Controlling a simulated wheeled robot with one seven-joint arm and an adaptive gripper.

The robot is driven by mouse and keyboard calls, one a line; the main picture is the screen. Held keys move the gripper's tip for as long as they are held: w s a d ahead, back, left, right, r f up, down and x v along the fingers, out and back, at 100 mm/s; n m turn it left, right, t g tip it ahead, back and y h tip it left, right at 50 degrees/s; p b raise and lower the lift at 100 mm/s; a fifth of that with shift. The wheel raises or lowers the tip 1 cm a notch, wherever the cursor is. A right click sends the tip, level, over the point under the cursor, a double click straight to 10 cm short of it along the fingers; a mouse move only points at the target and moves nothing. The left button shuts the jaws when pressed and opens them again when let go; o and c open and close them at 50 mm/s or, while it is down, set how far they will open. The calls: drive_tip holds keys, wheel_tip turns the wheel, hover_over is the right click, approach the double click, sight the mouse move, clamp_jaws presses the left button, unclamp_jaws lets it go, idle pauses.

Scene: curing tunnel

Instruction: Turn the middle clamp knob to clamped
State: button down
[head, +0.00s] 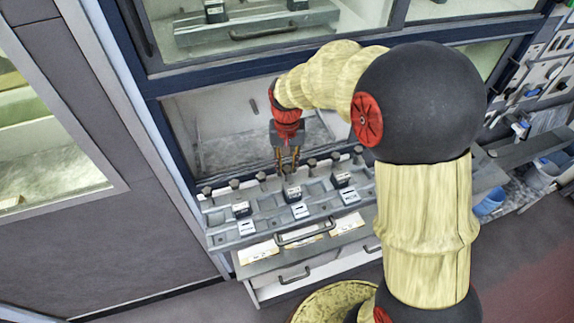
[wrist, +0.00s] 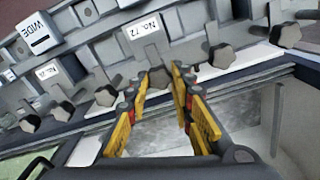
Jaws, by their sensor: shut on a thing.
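A grey clamp fixture (head: 270,228) has a row of dark lobed knobs along its back edge. My gripper (head: 288,164) reaches down from above at the middle of that row. In the wrist view, my gripper's yellow and black fingers (wrist: 162,80) are closed around the sides of a dark knob (wrist: 158,79), the middle clamp knob, just below a block labelled "No. 72" (wrist: 146,29). In the head view the fingers hide most of this knob. I cannot tell which marking the knob is turned to.
Neighbouring knobs stand close on both sides, on the left (wrist: 105,96) and on the right (wrist: 222,57). A dark bar handle (head: 304,234) is at the fixture's front. A window frame (head: 330,57) crosses above the fixture. Drawers (head: 295,276) are below.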

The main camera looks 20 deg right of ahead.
sight(287, 168)
idle(0.4)
drive_tip(key=c, duration=1.5)
unclamp_jaws()
drive_tip(key=shift+c, duration=0.2)
wheel_tip(287, 168, up, 12)
